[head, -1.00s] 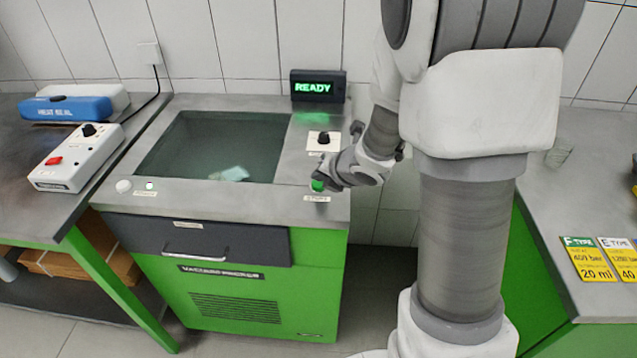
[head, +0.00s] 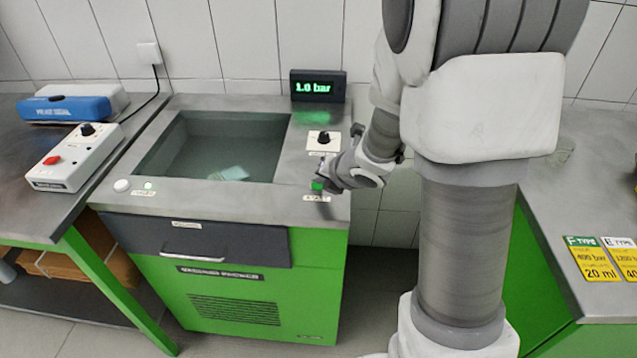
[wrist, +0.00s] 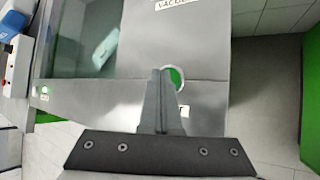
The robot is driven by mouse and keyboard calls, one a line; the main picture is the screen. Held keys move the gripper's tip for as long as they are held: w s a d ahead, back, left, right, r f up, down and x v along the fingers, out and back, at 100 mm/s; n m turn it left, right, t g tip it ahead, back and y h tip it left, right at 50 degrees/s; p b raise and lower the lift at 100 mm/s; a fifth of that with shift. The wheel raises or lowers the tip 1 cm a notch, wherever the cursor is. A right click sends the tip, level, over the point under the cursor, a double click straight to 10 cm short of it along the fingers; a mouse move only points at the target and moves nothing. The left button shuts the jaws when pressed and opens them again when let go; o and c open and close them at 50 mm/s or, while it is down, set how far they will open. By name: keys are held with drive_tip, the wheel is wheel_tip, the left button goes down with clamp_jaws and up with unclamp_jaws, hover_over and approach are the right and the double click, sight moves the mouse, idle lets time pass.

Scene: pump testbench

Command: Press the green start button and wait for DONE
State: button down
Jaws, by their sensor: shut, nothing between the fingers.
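The green start button (head: 318,186) sits at the front right of the vacuum packer's (head: 335,207) top, above a small label. My gripper (head: 321,176) is shut and empty, its fingertips at the button; in the wrist view the closed fingers (wrist: 162,75) cover part of the green button (wrist: 176,77). I cannot tell whether the button is pressed down. The display (head: 317,86) at the back of the packer reads "1.0 bar" in green. A small green light (head: 148,186) glows at the front left.
The packer's sunken chamber (head: 165,160) holds a small pale packet (head: 232,173). A black knob (head: 323,138) stands behind the button. A white control box (head: 75,158) and a blue heat sealer (head: 65,108) are on the left table. The right bench carries yellow cards (head: 592,262).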

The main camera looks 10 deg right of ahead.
sight(320, 188)
idle(0.4)
drive_tip(key=shift+r+p, duration=0.7)
drive_tip(key=shift+r, duration=0.15)
wheel_tip(320, 188, up, 5)
drive_tip(key=p, duration=0.4)
drive_tip(key=shift+r, duration=0.1)
idle(0.5)
